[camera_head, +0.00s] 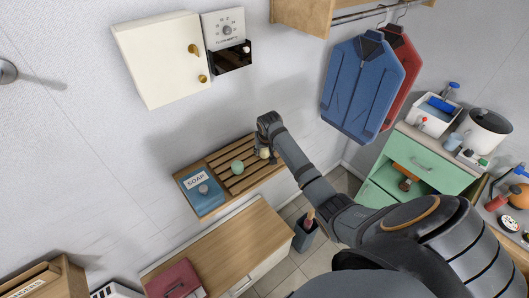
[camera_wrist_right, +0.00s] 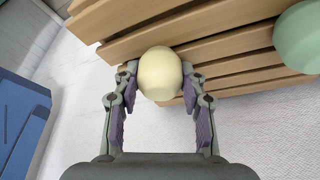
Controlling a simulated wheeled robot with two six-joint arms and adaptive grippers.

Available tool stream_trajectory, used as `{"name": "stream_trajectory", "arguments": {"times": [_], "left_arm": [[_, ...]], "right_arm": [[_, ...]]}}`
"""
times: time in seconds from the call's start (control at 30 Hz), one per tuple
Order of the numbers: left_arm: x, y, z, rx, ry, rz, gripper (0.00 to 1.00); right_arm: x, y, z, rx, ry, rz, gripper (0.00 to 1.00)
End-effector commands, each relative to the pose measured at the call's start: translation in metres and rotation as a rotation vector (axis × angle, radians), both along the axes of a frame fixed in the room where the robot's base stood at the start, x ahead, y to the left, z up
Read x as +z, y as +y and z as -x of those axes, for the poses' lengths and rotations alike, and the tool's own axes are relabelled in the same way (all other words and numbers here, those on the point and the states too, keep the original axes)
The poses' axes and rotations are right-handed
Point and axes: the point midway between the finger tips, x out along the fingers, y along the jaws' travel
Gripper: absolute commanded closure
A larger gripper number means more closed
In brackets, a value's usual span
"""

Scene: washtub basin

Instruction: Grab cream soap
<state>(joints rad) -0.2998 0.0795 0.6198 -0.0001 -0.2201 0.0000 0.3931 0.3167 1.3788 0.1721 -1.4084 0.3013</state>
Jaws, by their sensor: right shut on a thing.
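The cream soap (camera_head: 264,153) is a small rounded pale piece at the right part of the slatted wooden rack (camera_head: 262,174). In the right wrist view the cream soap (camera_wrist_right: 160,72) sits between the fingertips of my right gripper (camera_wrist_right: 161,85), with one finger on each side, in front of the slats. My right gripper (camera_head: 264,146) is shut on it and partly covers it in the head view. I cannot tell whether the soap still touches the slats. My left gripper is not in view.
A green soap (camera_head: 237,167) lies on the rack, left of the cream one; it also shows in the right wrist view (camera_wrist_right: 300,38). A blue soap box (camera_head: 201,194) stands at the rack's left end. A white cabinet (camera_head: 155,62) hangs above. A wooden counter (camera_head: 220,240) lies below.

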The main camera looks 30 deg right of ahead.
Motion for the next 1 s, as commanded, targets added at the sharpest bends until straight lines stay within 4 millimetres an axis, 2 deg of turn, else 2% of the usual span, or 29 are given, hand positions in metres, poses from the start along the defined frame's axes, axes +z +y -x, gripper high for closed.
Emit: {"name": "stream_trajectory", "arguments": {"times": [0.3,0.43,0.5,0.57,0.73,0.8,1.0], "left_arm": [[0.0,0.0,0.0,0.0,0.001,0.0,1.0],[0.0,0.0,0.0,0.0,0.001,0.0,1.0],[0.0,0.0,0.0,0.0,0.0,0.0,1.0],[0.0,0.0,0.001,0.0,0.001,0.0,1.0],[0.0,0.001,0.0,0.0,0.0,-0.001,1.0],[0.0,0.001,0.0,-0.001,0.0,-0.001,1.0],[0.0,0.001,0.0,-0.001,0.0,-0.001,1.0]], "right_arm": [[0.005,0.0,0.0,0.0,0.0,0.0,0.91],[0.02,0.0,-0.001,0.0,-0.003,0.001,0.91],[0.034,0.0,-0.001,0.0,-0.005,0.002,0.91],[0.045,-0.005,0.011,-0.001,-0.003,0.005,0.91],[0.096,-0.015,0.053,0.004,-0.001,0.014,0.91],[0.103,-0.021,0.08,0.004,0.006,0.017,0.91],[0.12,-0.028,0.117,0.004,0.006,0.012,0.91]]}}
